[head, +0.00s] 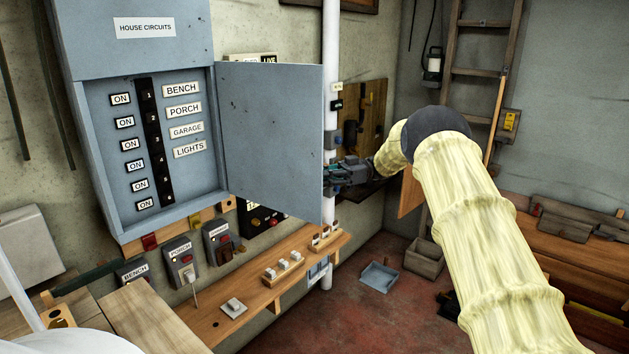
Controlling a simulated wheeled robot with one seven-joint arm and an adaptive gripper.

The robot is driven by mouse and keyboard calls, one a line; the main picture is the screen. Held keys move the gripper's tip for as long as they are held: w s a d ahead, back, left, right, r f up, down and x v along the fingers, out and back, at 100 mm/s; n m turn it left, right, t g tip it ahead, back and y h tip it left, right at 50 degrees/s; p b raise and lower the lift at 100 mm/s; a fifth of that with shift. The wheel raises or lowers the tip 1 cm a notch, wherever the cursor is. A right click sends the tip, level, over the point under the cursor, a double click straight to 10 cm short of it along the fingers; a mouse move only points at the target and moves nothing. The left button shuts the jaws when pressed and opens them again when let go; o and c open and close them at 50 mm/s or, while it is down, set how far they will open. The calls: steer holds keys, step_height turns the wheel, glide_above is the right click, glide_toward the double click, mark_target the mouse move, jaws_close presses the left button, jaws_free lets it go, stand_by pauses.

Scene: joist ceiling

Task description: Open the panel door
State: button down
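The grey-blue panel door (270,140) is swung wide open to the right on the HOUSE CIRCUITS panel (100,140). Inside the panel, a black column of numbered switches (155,145) shows, with ON labels to its left and BENCH, PORCH, GARAGE and LIGHTS labels to its right. My gripper (329,178) is at the door's free right edge, a little below mid-height. Its fingertips are small and partly hidden at that edge, so I cannot tell whether they grip the door or only touch it.
A white vertical pipe (331,60) runs just behind the door's free edge. Below the panel are a wooden shelf (222,318) and switch boxes marked PORCH (181,262) and BENCH (133,271). A ladder (480,72) leans at the back right. The red floor (375,325) has clear room.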

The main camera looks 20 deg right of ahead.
stand_by(0.3)
steer(key=c, duration=1.8)
jaws_free()
steer(key=shift+d, duration=0.1)
steer(key=shift+o, duration=0.2)
steer(key=d, duration=1.2)
steer(key=shift+w, duration=0.2)
steer(key=shift+f, duration=0.1)
